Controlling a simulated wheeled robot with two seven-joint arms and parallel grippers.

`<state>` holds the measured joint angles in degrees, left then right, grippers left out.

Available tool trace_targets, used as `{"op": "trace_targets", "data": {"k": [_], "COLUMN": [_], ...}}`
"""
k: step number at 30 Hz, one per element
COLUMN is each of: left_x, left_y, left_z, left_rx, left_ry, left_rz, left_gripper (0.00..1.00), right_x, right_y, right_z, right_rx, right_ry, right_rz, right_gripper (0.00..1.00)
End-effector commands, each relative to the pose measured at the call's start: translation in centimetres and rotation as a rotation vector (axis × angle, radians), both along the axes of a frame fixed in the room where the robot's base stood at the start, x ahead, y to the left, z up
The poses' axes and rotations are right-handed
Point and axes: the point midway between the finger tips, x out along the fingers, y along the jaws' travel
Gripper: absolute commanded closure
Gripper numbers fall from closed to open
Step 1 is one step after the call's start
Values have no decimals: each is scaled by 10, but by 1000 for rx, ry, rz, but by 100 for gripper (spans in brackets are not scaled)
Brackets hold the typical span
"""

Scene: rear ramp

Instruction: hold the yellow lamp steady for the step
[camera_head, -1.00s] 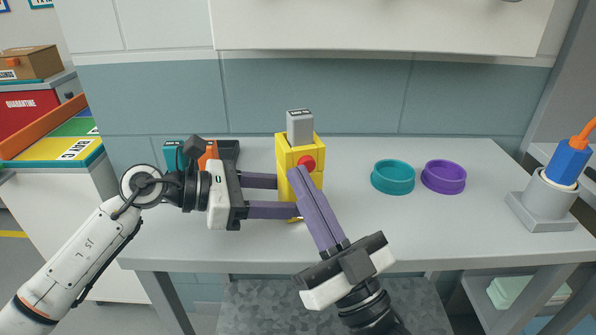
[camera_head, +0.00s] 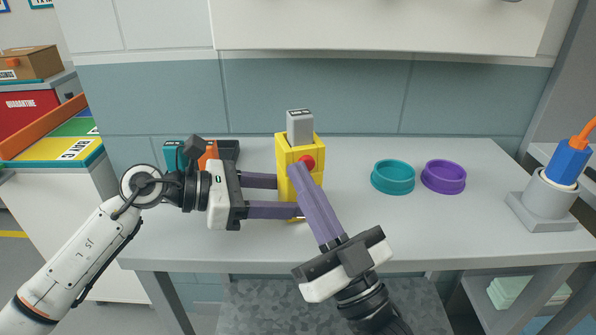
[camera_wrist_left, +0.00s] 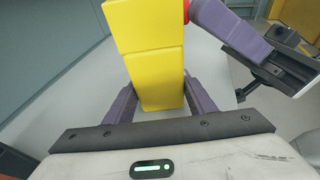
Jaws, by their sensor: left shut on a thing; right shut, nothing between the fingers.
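The yellow lamp (camera_head: 284,155) stands upright on the table, with a grey block (camera_head: 300,127) in its top and a red round button (camera_head: 306,162) on its front right. My left gripper (camera_head: 284,196) is shut on the lamp from the left. In the left wrist view the lamp (camera_wrist_left: 150,60) stands between its purple fingers. My right gripper (camera_head: 297,170) is shut and empty.
A teal ring dish (camera_head: 393,178) and a purple one (camera_head: 443,177) stand right of the lamp. A blue plug-like thing (camera_head: 567,162) sits in a grey holder (camera_head: 543,211) at the far right.

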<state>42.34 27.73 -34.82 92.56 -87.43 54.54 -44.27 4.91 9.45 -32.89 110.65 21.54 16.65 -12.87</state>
Motion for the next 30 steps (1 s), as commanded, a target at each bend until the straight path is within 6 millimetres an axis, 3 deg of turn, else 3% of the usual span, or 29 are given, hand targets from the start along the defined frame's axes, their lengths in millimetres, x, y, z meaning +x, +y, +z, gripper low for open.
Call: {"op": "trace_targets", "data": {"k": [8,30], "left_x": [0,0], "left_y": [0,0], "left_z": [2,2], "left_rx": [-3,-3], "left_ry": [-4,-3], "left_rz": [-2,-1], "left_gripper": [63,63], "right_x": [0,-25], "right_y": [-1,-1], "right_z": [0,-1], "right_rx": [0,0], "right_ry": [1,2], "right_rz": [-2,0], "right_gripper": [100,100]}}
